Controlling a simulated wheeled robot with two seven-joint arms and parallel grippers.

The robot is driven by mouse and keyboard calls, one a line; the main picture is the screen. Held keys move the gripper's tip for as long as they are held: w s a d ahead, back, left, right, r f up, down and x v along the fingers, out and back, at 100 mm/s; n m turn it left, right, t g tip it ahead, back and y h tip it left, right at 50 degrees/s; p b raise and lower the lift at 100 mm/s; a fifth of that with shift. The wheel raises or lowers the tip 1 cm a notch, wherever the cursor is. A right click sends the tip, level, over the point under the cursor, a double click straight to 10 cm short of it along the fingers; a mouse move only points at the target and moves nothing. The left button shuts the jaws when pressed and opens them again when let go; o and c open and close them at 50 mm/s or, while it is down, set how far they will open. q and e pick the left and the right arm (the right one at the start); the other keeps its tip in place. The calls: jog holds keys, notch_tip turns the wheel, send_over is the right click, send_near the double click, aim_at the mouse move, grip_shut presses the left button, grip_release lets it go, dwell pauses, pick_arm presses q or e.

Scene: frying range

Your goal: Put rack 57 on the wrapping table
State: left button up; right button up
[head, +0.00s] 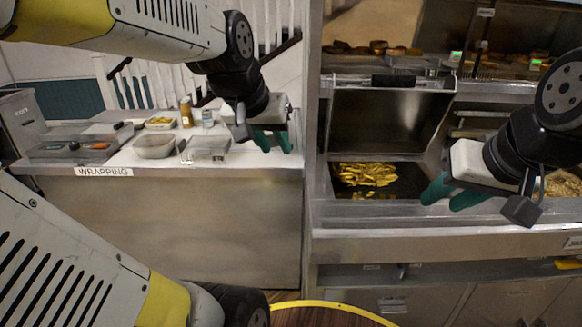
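The wrapping table (230,175) stands at the left, with a white top and a "WRAPPING" label on its front edge. I cannot make out any number 57, so I cannot tell which thing is rack 57. My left gripper (273,141) is over the right end of the wrapping table, its teal fingers apart with nothing between them. My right gripper (450,193) is in front of the fryer at the right, its teal fingers apart and empty.
The table holds a clear tray (206,146), a pale bowl (154,146), bottles (187,112) and a dark-based container (70,148). Fries (366,174) lie in a dark basin below a raised metal panel (385,120). Several browned food pieces (377,47) sit on the upper shelf.

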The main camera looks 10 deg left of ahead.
pick_arm(q)
jog(key=s+d+f, duration=0.2)
jog(key=s+d, duration=0.1)
jog(key=s, duration=0.5)
jog(key=shift+s+m+g+h, duration=0.15)
jog(key=shift+m+g+h, duration=0.15)
jog(key=shift+h, duration=0.1)
